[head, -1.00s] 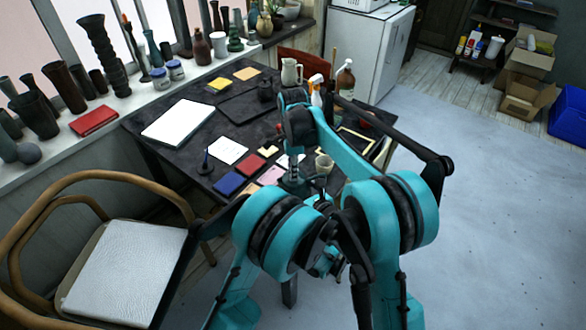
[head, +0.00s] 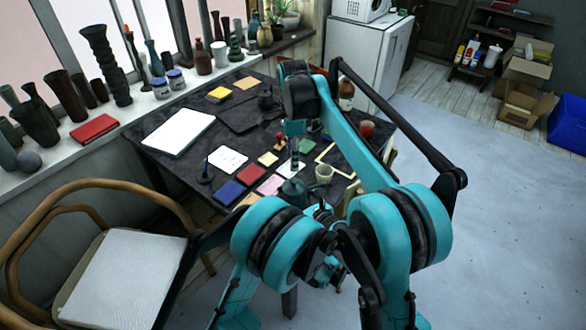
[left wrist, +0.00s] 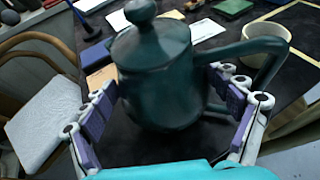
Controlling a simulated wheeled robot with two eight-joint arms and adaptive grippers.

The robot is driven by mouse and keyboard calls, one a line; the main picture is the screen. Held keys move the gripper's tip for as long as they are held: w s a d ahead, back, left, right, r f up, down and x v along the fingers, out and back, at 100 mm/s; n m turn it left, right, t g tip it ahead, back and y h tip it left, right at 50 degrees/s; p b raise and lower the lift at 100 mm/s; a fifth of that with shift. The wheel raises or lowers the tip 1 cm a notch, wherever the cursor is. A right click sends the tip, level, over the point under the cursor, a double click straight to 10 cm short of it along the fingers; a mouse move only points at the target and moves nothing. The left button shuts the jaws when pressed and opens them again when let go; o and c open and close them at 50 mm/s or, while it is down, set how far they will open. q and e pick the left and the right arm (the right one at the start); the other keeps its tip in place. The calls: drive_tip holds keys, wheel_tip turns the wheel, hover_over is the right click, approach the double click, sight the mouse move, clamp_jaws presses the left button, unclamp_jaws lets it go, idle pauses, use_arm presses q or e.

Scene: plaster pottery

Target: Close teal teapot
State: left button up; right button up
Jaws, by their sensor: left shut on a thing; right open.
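The teal teapot (left wrist: 155,65) fills the middle of the left wrist view. Its lid (left wrist: 142,30) with a round knob sits on top of the body, and its handle points right. In the head view the teapot (head: 291,190) is small, at the front of the dark table and partly behind my arm. My left gripper (left wrist: 165,100) is shut on the teapot's body, with a purple-padded finger on each side. My right gripper (head: 294,152) is open above the teapot, apart from it; its fingers are small in the head view.
A cream cup (head: 324,172) stands right of the teapot. Coloured tiles, such as a blue one (head: 230,190) and a red one (head: 251,175), lie to its left.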

use_arm(q)
drive_tip(key=shift+f, duration=0.1)
use_arm(e)
wheel_tip(320, 180, up, 2)
drive_tip(key=shift+r, duration=0.1)
use_arm(q)
drive_tip(key=o, duration=1.5)
drive_tip(key=shift+c, duration=0.2)
use_arm(e)
drive_tip(key=shift+w, duration=0.1)
use_arm(q)
drive_tip(key=v, duration=1.2)
